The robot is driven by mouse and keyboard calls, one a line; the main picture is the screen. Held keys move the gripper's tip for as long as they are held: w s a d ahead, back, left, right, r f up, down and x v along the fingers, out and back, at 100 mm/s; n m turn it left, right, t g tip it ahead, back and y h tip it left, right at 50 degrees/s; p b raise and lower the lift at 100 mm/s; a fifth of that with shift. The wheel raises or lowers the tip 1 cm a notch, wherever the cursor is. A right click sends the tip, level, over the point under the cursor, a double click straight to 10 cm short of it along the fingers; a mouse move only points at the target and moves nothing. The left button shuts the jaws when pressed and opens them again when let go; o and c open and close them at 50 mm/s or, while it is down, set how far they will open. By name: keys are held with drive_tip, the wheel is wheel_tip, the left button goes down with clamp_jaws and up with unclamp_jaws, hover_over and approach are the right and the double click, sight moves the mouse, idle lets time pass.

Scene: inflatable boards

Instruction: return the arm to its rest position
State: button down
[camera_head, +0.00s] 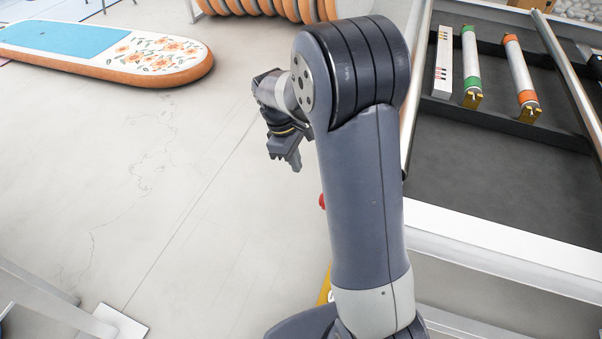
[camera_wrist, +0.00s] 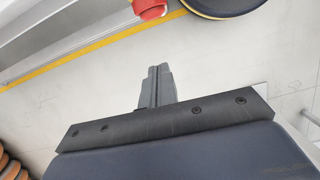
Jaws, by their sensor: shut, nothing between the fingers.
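My gripper (camera_head: 291,160) hangs at the end of my folded arm in the head view, pointing down over the pale floor. In the wrist view, my gripper (camera_wrist: 158,72) shows its two fingers together, with nothing between them. My arm's large grey link stands upright in the middle of the head view and hides part of what lies behind it.
A floral inflatable board (camera_head: 150,52) lies at the upper left. Orange rolled boards (camera_head: 262,8) are at the top. A dark-bedded workbench (camera_head: 490,170) with green-ended (camera_head: 470,62) and orange-ended rollers (camera_head: 520,72) is at the right.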

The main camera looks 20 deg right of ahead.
drive_tip(key=shift+w+a+r, duration=0.1)
drive_tip(key=shift+a+r, duration=0.05)
drive_tip(key=shift+r, duration=0.55)
drive_tip(key=shift+f, duration=0.15)
